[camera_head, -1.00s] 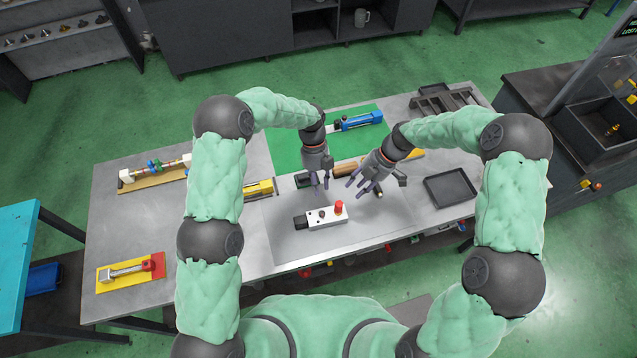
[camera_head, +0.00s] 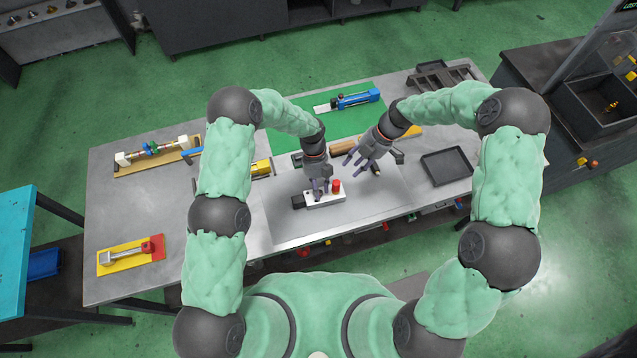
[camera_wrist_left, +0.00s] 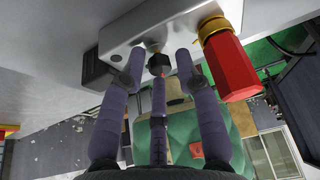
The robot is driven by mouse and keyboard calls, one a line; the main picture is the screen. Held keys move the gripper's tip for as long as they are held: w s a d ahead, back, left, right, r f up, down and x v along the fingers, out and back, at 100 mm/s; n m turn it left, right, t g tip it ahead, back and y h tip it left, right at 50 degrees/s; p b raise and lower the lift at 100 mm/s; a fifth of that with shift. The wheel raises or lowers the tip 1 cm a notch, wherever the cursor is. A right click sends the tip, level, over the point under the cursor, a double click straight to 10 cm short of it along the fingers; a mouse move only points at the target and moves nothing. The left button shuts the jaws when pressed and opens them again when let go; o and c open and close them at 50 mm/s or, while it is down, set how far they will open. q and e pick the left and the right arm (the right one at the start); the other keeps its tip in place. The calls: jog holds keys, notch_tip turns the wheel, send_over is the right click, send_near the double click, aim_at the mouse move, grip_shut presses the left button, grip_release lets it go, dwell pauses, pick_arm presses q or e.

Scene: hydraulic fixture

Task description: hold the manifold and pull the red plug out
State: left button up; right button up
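The manifold (camera_head: 341,197) is a pale block with a black end, lying on the grey front part of the bench. It also fills the top of the left wrist view (camera_wrist_left: 125,40). The red plug (camera_head: 336,185) stands on its right part; in the left wrist view the red plug (camera_wrist_left: 232,68) has a brass collar. My left gripper (camera_head: 320,194) is down at the manifold, left of the plug. Its fingers are spread around a small black fitting (camera_wrist_left: 158,64); contact is unclear. My right gripper (camera_head: 357,164) is open and empty, behind and right of the plug.
A dark tray (camera_head: 447,168) lies to the right. A green mat with a blue cylinder (camera_head: 358,98) is behind. A yellow board with a red-ended part (camera_head: 130,256) is at the left. The bench in front of the manifold is clear.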

pick_arm(q)
grip_shut()
pick_arm(e)
jog(key=shift+o, duration=0.4)
